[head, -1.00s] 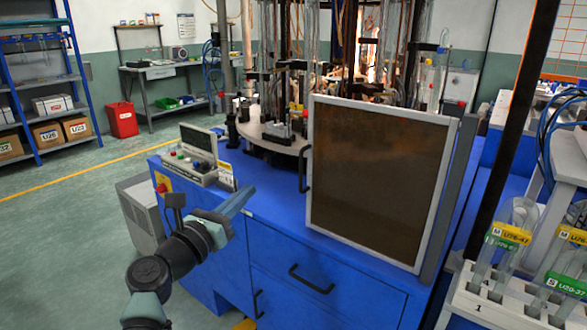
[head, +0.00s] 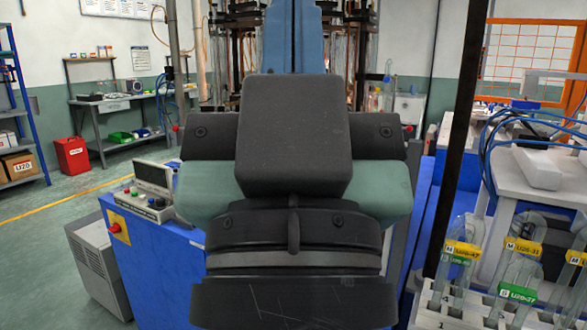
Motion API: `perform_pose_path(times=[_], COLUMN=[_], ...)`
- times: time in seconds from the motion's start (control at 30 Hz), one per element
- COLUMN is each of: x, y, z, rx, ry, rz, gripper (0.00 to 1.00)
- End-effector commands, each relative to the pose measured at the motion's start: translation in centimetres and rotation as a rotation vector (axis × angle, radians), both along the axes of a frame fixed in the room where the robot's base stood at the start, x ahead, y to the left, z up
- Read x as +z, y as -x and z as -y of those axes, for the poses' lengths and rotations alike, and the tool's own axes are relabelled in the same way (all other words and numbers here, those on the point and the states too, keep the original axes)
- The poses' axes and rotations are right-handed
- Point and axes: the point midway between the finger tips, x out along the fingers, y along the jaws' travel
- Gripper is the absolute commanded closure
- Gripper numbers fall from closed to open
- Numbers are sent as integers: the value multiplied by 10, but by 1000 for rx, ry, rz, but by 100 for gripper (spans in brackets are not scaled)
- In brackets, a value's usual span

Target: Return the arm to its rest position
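My arm's end fills the middle of the head view, seen from close behind. A black block sits on it, with a wide dark body and green side parts around. Blue pieces with a dark line down their middle stand beyond the block at the top edge; I take them for my gripper (head: 295,38). Their tips are cut off or hidden, so I cannot tell open from shut. I see nothing held. The blue machine cabinet (head: 158,272) is behind the arm, and most of its front and the framed dark panel are hidden.
A control box (head: 150,200) stands on the cabinet's left. A rack (head: 432,308) of labelled glass tubes is at the lower right, near a dark post (head: 462,130). A white table (head: 535,175) is behind it. The floor (head: 50,240) at the left is open.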

Motion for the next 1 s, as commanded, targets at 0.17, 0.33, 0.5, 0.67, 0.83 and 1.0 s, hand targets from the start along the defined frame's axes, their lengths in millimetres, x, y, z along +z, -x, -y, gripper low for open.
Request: perform_pose_path(times=[0.17, 0.33, 0.5, 0.67, 0.83, 1.0], x=[49, 93, 146, 185, 205, 207], y=[1, 1, 0, 0, 0, 0], z=[1, 0, 0, 0, 0, 0], rx=[-9, -6, -4, -2, -1, -1], ry=[5, 3, 2, 2, 1, 1], rz=[-1, -1, -1, -1, -1, -1], gripper=[100, 100, 100, 100, 100, 100])
